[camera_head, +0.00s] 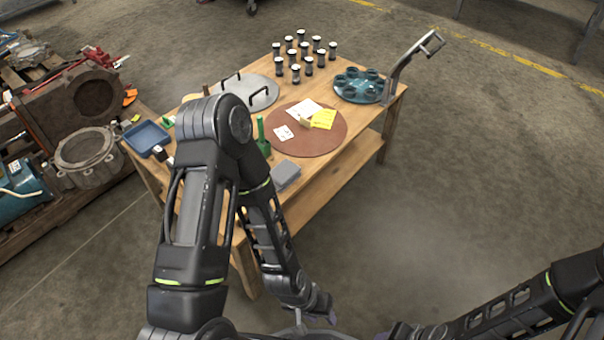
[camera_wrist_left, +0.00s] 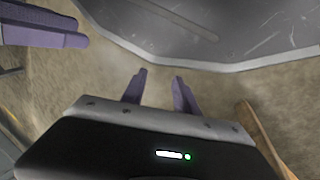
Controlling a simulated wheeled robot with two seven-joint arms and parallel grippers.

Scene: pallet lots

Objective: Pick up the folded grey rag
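The folded grey rag (camera_head: 286,174) lies flat near the front edge of the wooden table (camera_head: 334,165), beside the brown round mat. My left arm reaches over the table's near left corner and bends down, partly in front of the table. My left gripper (camera_head: 318,316) hangs low in front of the table, well below and apart from the rag. In the left wrist view its two purple fingers (camera_wrist_left: 160,90) stand apart with nothing between them. My right gripper (camera_wrist_left: 45,32) shows partly at the upper left there; its opening is unclear.
The brown mat (camera_head: 328,142) holds papers and a yellow note. A green upright object (camera_head: 263,138) stands close to the rag. Floor to the right is clear.

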